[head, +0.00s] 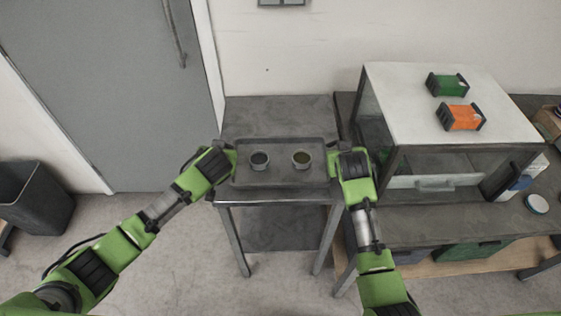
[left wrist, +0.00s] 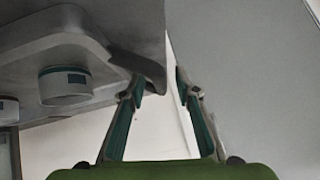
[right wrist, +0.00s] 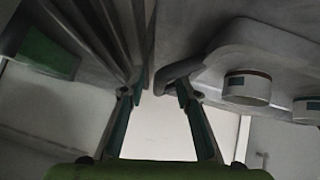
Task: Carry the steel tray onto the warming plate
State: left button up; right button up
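The steel tray (head: 280,180) is dark grey and appears to rest level on a small metal table. My left gripper (head: 230,158) is at the tray's left end. In the left wrist view its fingers are apart, with a tray handle (left wrist: 140,66) at the fingertips. My right gripper (head: 335,152) is at the right end. In the right wrist view its fingers are also apart, with the other handle (right wrist: 180,72) between the tips. I cannot make out the warming plate clearly.
A glass-sided cabinet (head: 430,110) with green (head: 447,84) and orange (head: 461,117) boxes on top stands on the bench to the right. The table (head: 275,112) is bare behind the tray. A bin (head: 35,195) stands at far left.

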pick_arm(q)
grip_shut()
pick_arm(e)
grip_shut()
pick_arm(q)
jog(key=shift+r, duration=0.2)
pick_arm(e)
jog(key=shift+r, duration=0.15)
